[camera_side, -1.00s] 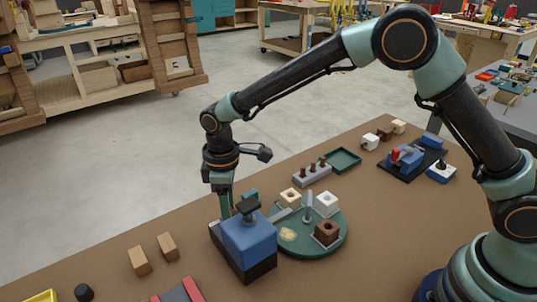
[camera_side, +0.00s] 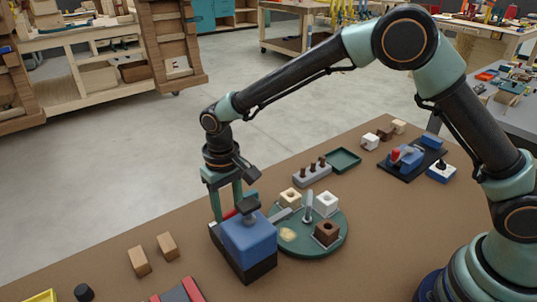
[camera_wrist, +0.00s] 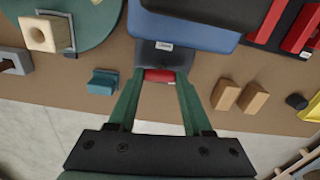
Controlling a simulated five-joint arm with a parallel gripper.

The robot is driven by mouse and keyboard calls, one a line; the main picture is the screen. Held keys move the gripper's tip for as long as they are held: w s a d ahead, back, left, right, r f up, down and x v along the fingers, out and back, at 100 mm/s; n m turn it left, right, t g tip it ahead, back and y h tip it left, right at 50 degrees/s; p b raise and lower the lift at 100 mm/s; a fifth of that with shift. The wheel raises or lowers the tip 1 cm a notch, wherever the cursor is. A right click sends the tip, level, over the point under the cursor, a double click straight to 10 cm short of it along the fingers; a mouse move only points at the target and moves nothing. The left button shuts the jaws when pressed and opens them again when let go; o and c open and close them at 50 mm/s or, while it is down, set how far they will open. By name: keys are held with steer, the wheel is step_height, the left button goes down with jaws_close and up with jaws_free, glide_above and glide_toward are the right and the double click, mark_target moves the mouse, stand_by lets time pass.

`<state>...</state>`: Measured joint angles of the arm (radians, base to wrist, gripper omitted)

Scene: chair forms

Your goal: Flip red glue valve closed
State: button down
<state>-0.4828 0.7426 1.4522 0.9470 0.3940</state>
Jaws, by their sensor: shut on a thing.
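The blue box-shaped unit (camera_side: 250,238) stands on a black base with a dark knob on top. At its far side is a red part (camera_side: 231,213), likely the red valve; in the wrist view it shows as a short red bar (camera_wrist: 159,75) beside a dark block with a small white label. My gripper (camera_side: 227,209) points down behind the unit. In the wrist view its green fingers (camera_wrist: 161,78) stand at the two ends of the red bar and are shut on it. The blue unit hides part of the fingertips in the side view.
A round green turntable (camera_side: 312,247) with several small blocks stands right of the unit. A small teal block (camera_wrist: 102,82) lies beside the fingers. Two wooden blocks (camera_side: 152,254) lie to the left. Another blue device with a red part (camera_side: 395,155) sits at the back right.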

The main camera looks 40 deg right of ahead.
mark_target(229, 212)
steer(key=shift+r+m, duration=0.1)
steer(key=shift+m, duration=0.5)
steer(key=shift+c, duration=1.6)
jaws_free()
step_height(229, 212, up, 12)
